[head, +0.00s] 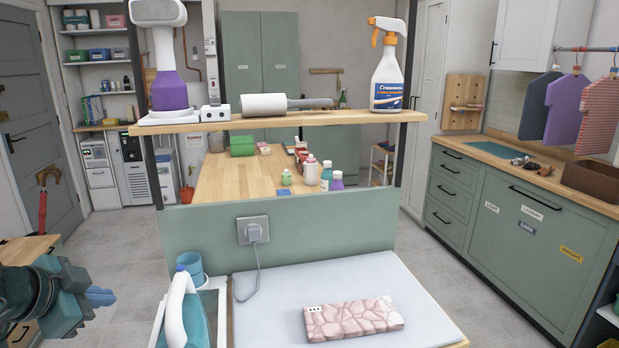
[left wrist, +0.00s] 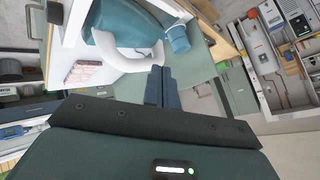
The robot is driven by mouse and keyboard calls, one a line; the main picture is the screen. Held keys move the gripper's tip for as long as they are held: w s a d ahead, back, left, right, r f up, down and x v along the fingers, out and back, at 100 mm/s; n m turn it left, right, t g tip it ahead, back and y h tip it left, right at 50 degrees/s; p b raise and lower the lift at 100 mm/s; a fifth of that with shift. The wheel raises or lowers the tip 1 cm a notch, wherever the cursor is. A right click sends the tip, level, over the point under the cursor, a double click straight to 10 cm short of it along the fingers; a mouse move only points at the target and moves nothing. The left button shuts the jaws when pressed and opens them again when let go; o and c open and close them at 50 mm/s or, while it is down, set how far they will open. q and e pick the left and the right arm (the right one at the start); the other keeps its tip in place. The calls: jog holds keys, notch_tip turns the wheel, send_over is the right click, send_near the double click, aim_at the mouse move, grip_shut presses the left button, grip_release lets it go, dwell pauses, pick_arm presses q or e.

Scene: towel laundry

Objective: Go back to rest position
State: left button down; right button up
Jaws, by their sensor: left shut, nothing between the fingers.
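My left gripper (head: 100,297) is at the lower left of the head view, left of the ironing table and apart from everything there. Its blue fingers (left wrist: 160,84) are together and empty in the left wrist view. A pink-and-white patterned flat bundle, probably a folded towel (head: 355,319), lies on the pale ironing surface (head: 290,283). A small part of it shows in the left wrist view (left wrist: 84,73). My right gripper is in neither view.
A white and teal iron (head: 183,312) stands on the table's left end, with a blue cup (head: 191,268) behind it. A shelf (head: 350,117) above holds a lint roller (head: 265,105) and a spray bottle (head: 387,75). The floor (head: 95,240) behind the left gripper is clear.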

pick_arm(q)
jog(key=s+f+n, duration=0.2)
jog(key=s+f, duration=0.3)
jog(key=f, duration=0.7)
jog(key=s+f+n, duration=0.3)
jog(key=s+f, duration=0.2)
jog(key=f, duration=0.6)
jog(key=s+d+f+n, duration=0.1)
jog(key=s+d+f, duration=0.3)
jog(key=d, duration=0.5)
jog(key=s+d+f+n, duration=0.1)
jog(key=s+d+f, duration=0.3)
jog(key=d, duration=0.5)
jog(key=shift+s+d+f+h, duration=0.3)
jog(key=shift+s+f+h, duration=0.1)
jog(key=shift+f, duration=0.55)
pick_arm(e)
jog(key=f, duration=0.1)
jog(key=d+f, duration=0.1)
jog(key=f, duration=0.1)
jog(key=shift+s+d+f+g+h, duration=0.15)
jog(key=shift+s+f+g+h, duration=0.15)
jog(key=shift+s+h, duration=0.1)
